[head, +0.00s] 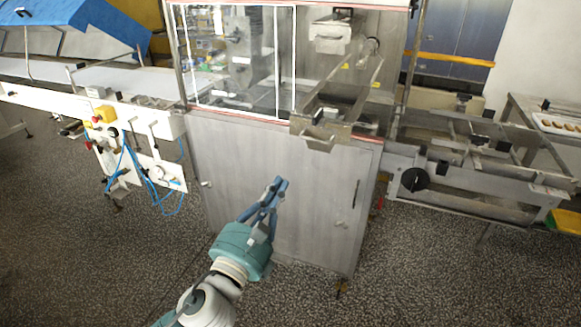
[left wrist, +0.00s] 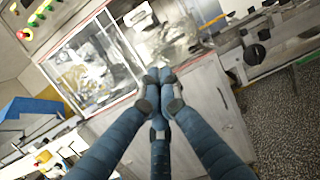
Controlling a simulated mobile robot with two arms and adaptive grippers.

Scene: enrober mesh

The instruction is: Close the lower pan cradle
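The lower pan cradle (head: 319,133) is a grey metal tray with a small front handle. In the head view it juts out past the front of the enrober, above the cabinet doors, so it stands open. My left gripper (head: 279,183) is in front of the cabinet, below and a little left of the cradle's front end, apart from it. In the left wrist view the blue fingers of my left gripper (left wrist: 160,76) meet at their tips with nothing visible between them. The fingers hide part of the machine front there. My right gripper is not in view.
The cabinet front (head: 250,165) has small handles. A clear window (head: 235,60) is left of the cradle, and an upper metal box (head: 332,35) is above it. A conveyor frame with a black knob (head: 415,179) stands right. Blue hoses (head: 165,200) hang left. The speckled floor is clear.

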